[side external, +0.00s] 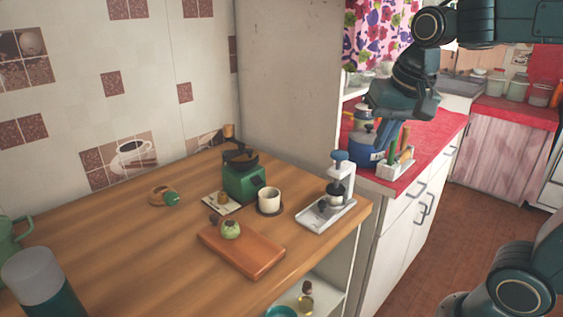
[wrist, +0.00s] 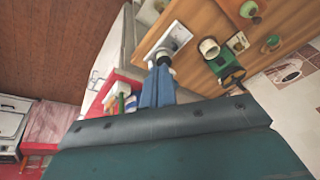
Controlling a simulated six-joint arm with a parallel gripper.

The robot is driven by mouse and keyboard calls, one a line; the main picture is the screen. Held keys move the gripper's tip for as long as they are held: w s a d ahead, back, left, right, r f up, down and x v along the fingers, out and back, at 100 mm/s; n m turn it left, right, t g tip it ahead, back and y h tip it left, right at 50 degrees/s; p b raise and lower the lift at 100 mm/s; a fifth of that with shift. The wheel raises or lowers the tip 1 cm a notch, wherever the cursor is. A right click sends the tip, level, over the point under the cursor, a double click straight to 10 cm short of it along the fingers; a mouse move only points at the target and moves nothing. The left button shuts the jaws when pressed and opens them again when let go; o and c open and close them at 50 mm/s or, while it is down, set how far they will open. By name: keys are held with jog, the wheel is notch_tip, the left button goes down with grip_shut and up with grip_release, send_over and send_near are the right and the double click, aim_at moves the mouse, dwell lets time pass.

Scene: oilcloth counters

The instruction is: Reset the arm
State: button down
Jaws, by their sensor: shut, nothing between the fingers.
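My gripper (wrist: 158,80) shows in the wrist view as two blue fingers lying together, shut and empty. In the side external view my arm reaches in from the upper right, and my gripper (side external: 385,140) hangs in the air, pointing down in front of the red counter (side external: 439,137). It is to the right of the wooden table (side external: 130,235) and appears clear of everything on it. The fingers overlap the blue pot in the picture, so the exact fingertips are hard to make out.
On the table are a white press (side external: 327,212), a cream cup (side external: 269,199), a green grinder (side external: 243,181), a wooden board (side external: 240,251) with a round green item (side external: 230,229), and a grey-lidded canister (side external: 40,280). A white holder (side external: 395,170) stands on the red counter.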

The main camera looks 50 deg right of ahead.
jog(key=s+a+f+n+t, duration=0.1)
jog(key=s+a+f+n, duration=0.1)
jog(key=s+n, duration=0.2)
jog(key=s+a+f+n+t+y, duration=0.1)
jog(key=s+f+n, duration=0.1)
jog(key=s, duration=0.3)
jog(key=shift+s+a+f+n, duration=0.3)
jog(key=shift+a+f+n, duration=0.05)
jog(key=shift+n, duration=0.55)
jog(key=c, duration=2.1)
grip_release()
